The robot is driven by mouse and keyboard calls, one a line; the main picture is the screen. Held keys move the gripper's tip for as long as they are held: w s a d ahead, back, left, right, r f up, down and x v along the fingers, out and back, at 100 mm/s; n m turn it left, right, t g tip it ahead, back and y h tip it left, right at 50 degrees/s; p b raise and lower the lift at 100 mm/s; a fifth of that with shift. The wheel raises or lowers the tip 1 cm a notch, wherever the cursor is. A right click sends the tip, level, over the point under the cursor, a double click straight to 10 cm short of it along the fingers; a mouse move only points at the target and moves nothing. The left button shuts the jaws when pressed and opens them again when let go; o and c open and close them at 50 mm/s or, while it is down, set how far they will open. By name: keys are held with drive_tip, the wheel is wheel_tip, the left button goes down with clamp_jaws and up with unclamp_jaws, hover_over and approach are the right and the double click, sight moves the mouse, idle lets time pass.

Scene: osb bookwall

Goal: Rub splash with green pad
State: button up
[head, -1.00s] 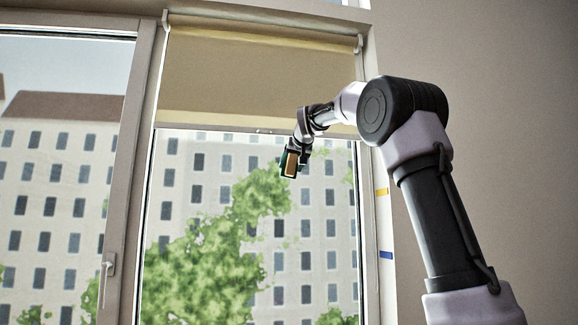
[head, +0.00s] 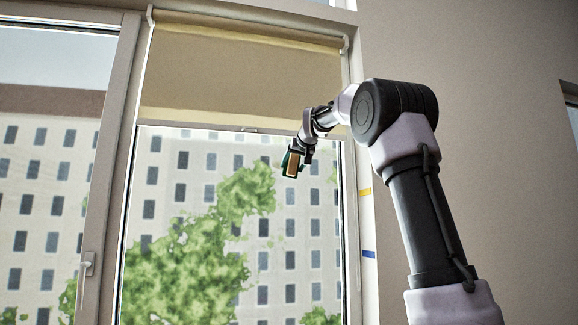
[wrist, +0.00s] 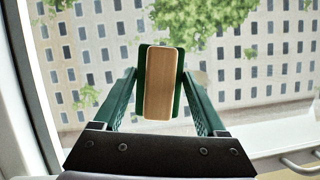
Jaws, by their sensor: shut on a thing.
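The green pad (wrist: 161,82) has a pale wooden block on its back and sits between the fingers of my gripper (wrist: 160,100) in the wrist view. My gripper is shut on it. In the head view the pad (head: 291,166) hangs at the end of my gripper (head: 296,154), in front of the right window pane and just below the blind. I cannot tell whether the pad touches the glass. I cannot make out the splash with certainty; a faint pale patch shows right of the pad in the wrist view.
A beige roller blind (head: 235,75) covers the upper part of the right pane. A window handle (head: 87,265) is on the upright frame at left. Yellow (head: 365,192) and blue (head: 369,254) marks are on the right frame. A pale sill (wrist: 285,130) shows at lower right.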

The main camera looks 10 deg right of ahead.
drive_tip(key=shift+s, duration=0.1)
drive_tip(key=shift+a, duration=3.75)
drive_tip(key=shift+s, duration=2.95)
drive_tip(key=shift+s, duration=0.1)
drive_tip(key=s, duration=0.2)
drive_tip(key=shift+s, duration=0.4)
drive_tip(key=shift+w, duration=0.1)
